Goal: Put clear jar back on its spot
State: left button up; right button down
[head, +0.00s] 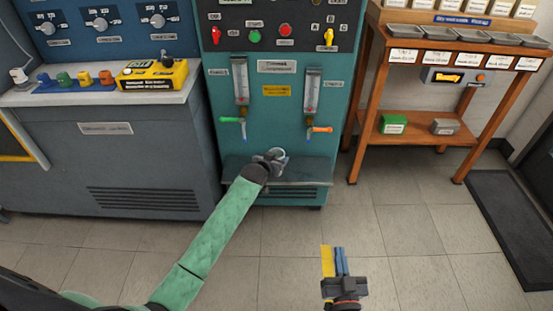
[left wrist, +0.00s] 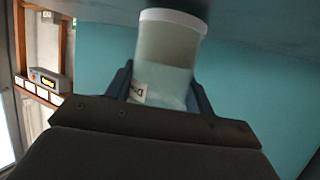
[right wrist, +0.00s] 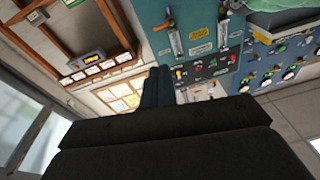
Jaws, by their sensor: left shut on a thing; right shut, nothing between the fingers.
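The clear jar (left wrist: 168,58) is between the fingers of my left gripper (left wrist: 158,92), with a pale band at its upper end in the left wrist view and part of a white label near the fingers. In the head view my left gripper (head: 272,158) is shut on it, over the dark ledge (head: 235,172) at the foot of the teal test bench. There the jar is mostly hidden by the gripper, and I cannot tell whether it touches the ledge. My right gripper (head: 340,262) is shut and empty, above the floor; its fingers also show in the right wrist view (right wrist: 157,85).
Above the ledge, the teal bench (head: 285,120) has two flow tubes with a green tap (head: 231,119) and an orange tap (head: 320,129). A blue-grey cabinet (head: 105,150) stands left. A wooden rack (head: 362,100) stands right. The floor between is clear.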

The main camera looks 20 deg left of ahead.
jog(key=shift+r, duration=0.15)
pick_arm(q)
jog(key=shift+f, duration=0.15)
pick_arm(e)
jog(key=shift+w+r, duration=0.4)
jog(key=shift+r, duration=0.2)
pick_arm(q)
jog(key=shift+f, duration=0.1)
pick_arm(e)
jog(key=shift+f, duration=0.1)
